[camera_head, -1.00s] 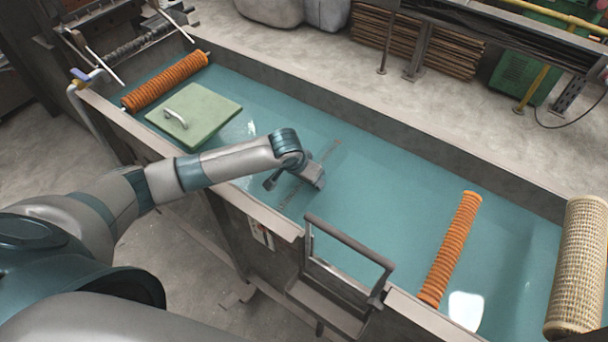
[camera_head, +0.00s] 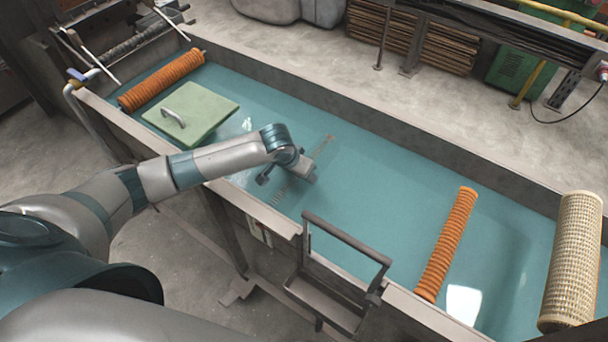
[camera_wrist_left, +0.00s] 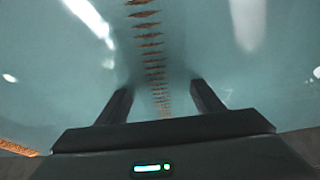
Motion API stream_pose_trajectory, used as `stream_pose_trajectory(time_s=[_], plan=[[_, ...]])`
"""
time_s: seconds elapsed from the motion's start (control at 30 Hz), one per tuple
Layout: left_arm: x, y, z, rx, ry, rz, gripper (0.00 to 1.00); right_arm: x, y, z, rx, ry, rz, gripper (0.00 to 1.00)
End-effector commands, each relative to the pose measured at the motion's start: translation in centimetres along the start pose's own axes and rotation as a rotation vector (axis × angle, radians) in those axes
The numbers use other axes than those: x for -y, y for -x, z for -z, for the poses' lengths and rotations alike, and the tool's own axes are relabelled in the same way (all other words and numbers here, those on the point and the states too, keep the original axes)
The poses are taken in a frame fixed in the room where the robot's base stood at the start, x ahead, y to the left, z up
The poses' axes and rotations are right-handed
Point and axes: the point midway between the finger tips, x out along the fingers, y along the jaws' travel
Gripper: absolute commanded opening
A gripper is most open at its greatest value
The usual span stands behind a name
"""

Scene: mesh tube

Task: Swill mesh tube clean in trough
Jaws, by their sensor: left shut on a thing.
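The trough (camera_head: 400,152) is filled with blue-green water. My left gripper (camera_head: 303,176) reaches down to the water near the middle of the trough. It is shut on what looks like the mesh tube (camera_head: 322,150), mostly under water. In the left wrist view, a row of brown diamond-shaped mesh patches (camera_wrist_left: 150,45) runs away between the two fingers (camera_wrist_left: 160,100). The rest of the tube is hidden by the cloudy water. My right gripper is not in view.
A green lid with a handle (camera_head: 205,112) and an orange ribbed roller (camera_head: 160,80) lie at the left end. Another orange roller (camera_head: 447,245) and a beige woven roll (camera_head: 575,260) lie across the right. A metal frame (camera_head: 345,240) stands at the near wall. Water between is open.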

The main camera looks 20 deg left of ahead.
Motion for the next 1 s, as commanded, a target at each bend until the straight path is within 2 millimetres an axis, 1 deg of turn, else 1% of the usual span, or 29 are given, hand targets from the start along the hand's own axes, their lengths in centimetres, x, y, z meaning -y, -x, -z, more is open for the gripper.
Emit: stream_pose_trajectory(time_s=[0.13, 0.47, 1.0], plan=[[0.3, 0.1, 0.1, -0.001, 0.001, 0.000, 0.26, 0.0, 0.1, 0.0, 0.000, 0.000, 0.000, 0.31], [0.2, 0.1, 0.1, -0.001, 0.000, -0.001, 0.26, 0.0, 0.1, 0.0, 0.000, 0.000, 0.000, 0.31], [-2.0, 0.1, 0.0, 0.000, 0.001, -0.001, 0.26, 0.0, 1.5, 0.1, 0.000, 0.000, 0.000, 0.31]])
